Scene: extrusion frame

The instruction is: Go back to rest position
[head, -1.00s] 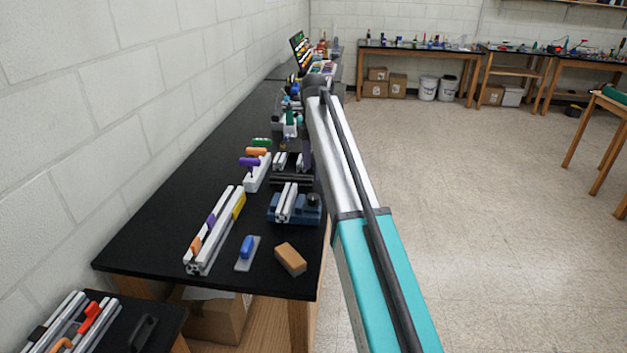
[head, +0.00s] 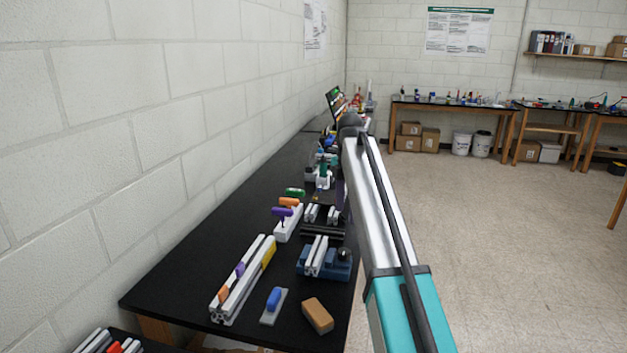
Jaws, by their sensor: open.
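My arm, with a silver link and a teal link, reaches away from the lower right to a dark joint beside the black bench (head: 180,255). My gripper cannot be made out; the far end of the arm is hidden behind its own links and among the bench items. No held object shows.
On the bench are an aluminium extrusion (head: 240,285) with coloured clips, a blue-handled tool (head: 274,300), a brown block (head: 318,316), a blue vise (head: 338,268) and a white rack of handled tools (head: 288,222). A block wall borders the left. Open floor (head: 490,240) lies right.

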